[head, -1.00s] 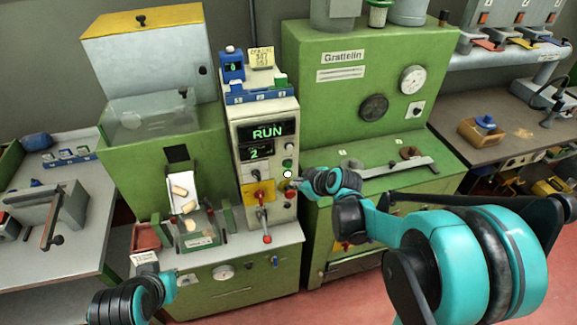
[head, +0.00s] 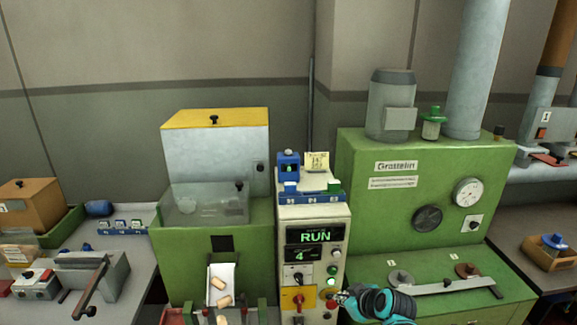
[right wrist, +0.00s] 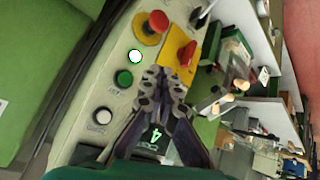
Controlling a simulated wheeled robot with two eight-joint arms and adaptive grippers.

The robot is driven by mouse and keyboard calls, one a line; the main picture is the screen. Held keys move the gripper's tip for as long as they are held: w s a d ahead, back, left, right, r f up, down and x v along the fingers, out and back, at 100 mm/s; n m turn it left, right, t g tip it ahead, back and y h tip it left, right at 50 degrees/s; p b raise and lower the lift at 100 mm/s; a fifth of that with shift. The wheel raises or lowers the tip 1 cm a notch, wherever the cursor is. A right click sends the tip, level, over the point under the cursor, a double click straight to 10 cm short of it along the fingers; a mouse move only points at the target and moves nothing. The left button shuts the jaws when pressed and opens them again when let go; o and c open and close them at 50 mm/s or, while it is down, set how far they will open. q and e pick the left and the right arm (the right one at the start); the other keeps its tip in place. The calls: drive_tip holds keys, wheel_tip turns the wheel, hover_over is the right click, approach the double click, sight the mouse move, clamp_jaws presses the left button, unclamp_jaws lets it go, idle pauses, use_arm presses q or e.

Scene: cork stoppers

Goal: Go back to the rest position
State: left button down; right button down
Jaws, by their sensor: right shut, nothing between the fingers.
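My right gripper (head: 342,298) is at the lower right side of the control panel (head: 314,217), near its red button (head: 331,305). In the right wrist view the shut, empty fingers (right wrist: 165,78) lie over the panel face, close to the green button (right wrist: 124,77) and the lit white button (right wrist: 135,56). I cannot tell whether they touch anything. The panel display (head: 315,237) reads RUN, with a 4 below it. My left gripper is not in view.
A green machine with a chute (head: 221,279) holding corks (head: 222,301) stands left of the panel. The green Grattelin machine (head: 375,220) stands to the right, its work ledge (head: 440,272) near my right arm. A grey side table (head: 130,262) is at the left.

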drive_tip(key=s+m+g+h+b, duration=0.1)
drive_tip(key=s+m+h+b, duration=0.2)
drive_tip(key=s, duration=1.9)
drive_tip(key=m, duration=0.4)
drive_tip(key=shift+f+g+b, duration=0.25)
drive_tip(key=shift+g+b, duration=0.05)
drive_tip(key=shift+d, duration=0.1)
idle(3.2)
